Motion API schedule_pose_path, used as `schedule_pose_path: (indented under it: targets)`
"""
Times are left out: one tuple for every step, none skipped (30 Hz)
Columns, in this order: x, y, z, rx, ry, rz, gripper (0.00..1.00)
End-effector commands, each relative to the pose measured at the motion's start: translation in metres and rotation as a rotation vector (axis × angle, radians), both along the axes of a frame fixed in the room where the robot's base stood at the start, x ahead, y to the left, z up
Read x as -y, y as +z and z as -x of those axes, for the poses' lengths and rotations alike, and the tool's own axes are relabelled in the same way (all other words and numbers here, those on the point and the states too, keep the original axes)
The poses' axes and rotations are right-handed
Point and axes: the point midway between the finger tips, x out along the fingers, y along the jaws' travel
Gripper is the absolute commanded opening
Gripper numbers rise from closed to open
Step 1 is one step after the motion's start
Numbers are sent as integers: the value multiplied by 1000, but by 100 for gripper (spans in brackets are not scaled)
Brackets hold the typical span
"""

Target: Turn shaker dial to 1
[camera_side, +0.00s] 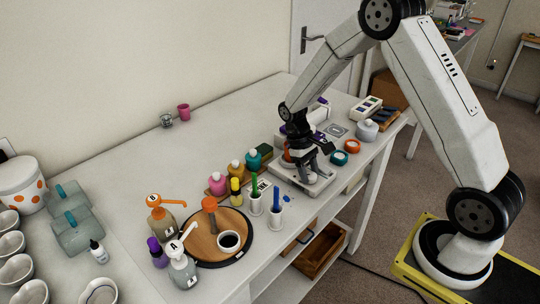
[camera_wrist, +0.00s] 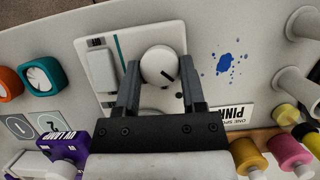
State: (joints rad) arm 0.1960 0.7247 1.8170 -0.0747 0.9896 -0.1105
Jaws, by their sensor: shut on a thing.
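The shaker (camera_side: 300,182) is a flat, pale, box-like unit on the white table, below my gripper in the side view. In the wrist view its pale top plate (camera_wrist: 118,38) carries a round white dial (camera_wrist: 160,66) with a short dark pointer line running toward the lower right. My gripper (camera_wrist: 158,88) has its two dark fingers on either side of the dial and is shut on it. In the side view my gripper (camera_side: 312,168) reaches down onto the shaker and hides part of it. I cannot read any numbers around the dial.
Orange (camera_side: 352,146) and teal (camera_side: 339,158) round items lie right of the shaker. Pink (camera_side: 217,184), orange and teal bottles stand left of it. Marker holders (camera_side: 275,217) stand in front.

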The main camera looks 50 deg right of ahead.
Motion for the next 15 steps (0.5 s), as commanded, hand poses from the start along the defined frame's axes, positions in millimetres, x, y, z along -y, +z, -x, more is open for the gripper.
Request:
schedule_pose_path:
  targets:
    - [-1,1,0,-1,27,0,0]
    - [-1,1,0,-1,43,0,0]
    - [-1,1,0,-1,63,1,0]
    - [-1,1,0,-1,75,0,0]
    - [-1,1,0,-1,87,0,0]
    - [-1,1,0,-1,100,0,0]
    - [-1,1,0,-1,108,0,0]
    - [-1,1,0,-1,115,0,0]
    - [-1,1,0,-1,122,0,0]
    - [-1,1,0,-1,127,0,0]
    - [-1,1,0,-1,130,0,0]
    - [-1,1,0,0,134,1,0]
    - [-1,1,0,0,135,0,0]
    - [-1,1,0,0,137,1,0]
    - [-1,1,0,0,138,0,0]
